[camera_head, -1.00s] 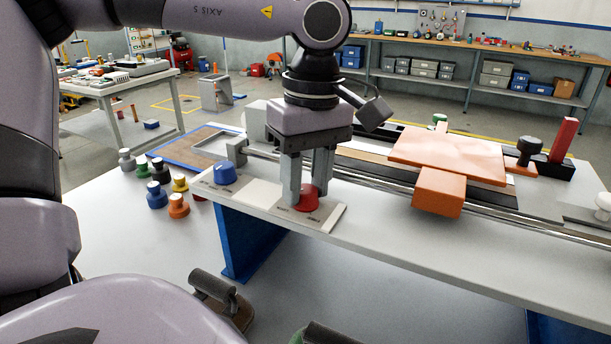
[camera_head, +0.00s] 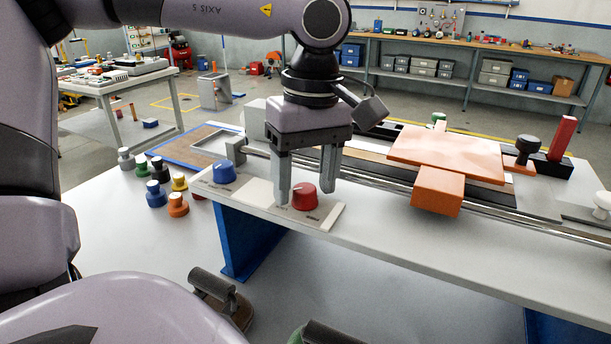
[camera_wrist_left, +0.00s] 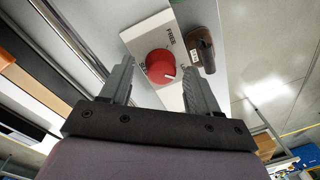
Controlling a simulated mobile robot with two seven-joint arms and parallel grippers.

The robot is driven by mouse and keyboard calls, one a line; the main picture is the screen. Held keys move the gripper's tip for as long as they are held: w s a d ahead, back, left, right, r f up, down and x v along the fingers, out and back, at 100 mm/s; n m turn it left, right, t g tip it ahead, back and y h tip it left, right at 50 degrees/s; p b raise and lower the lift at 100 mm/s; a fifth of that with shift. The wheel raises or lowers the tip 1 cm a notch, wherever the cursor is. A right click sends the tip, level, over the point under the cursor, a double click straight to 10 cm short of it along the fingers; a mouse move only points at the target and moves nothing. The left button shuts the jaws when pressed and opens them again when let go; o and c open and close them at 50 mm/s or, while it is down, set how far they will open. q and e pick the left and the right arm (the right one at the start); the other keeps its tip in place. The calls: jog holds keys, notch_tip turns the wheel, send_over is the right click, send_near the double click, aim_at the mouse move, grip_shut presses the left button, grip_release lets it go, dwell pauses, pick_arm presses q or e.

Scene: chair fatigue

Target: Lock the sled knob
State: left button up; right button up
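The red knob (camera_head: 305,196) sits on a white label plate (camera_head: 262,193) at the bench's front left edge. In the left wrist view the knob (camera_wrist_left: 160,66) shows a white mark on its edge, on the side of a partly hidden label starting with "L"; "FREE" is readable on the plate. My left gripper (camera_head: 307,190) points down over the knob. Its two fingers are spread, one on each side of the knob, with visible gaps; it is open and holds nothing. The orange sled-like plate (camera_head: 447,155) lies over the rails to the right. My right gripper is not in view.
A blue knob (camera_head: 222,172) stands left of the red one. Several small coloured knobs (camera_head: 156,195) stand on the lower table at left. An orange block (camera_head: 438,192) overhangs the rails at right. A dark brown object (camera_head: 220,298) lies below the bench front.

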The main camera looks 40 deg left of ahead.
aim_at(309, 185)
pick_arm(q)
jog(key=r, duration=0.7)
jog(key=shift+w+d+r, duration=0.1)
jog(key=shift+w, duration=0.15)
dwell(0.4)
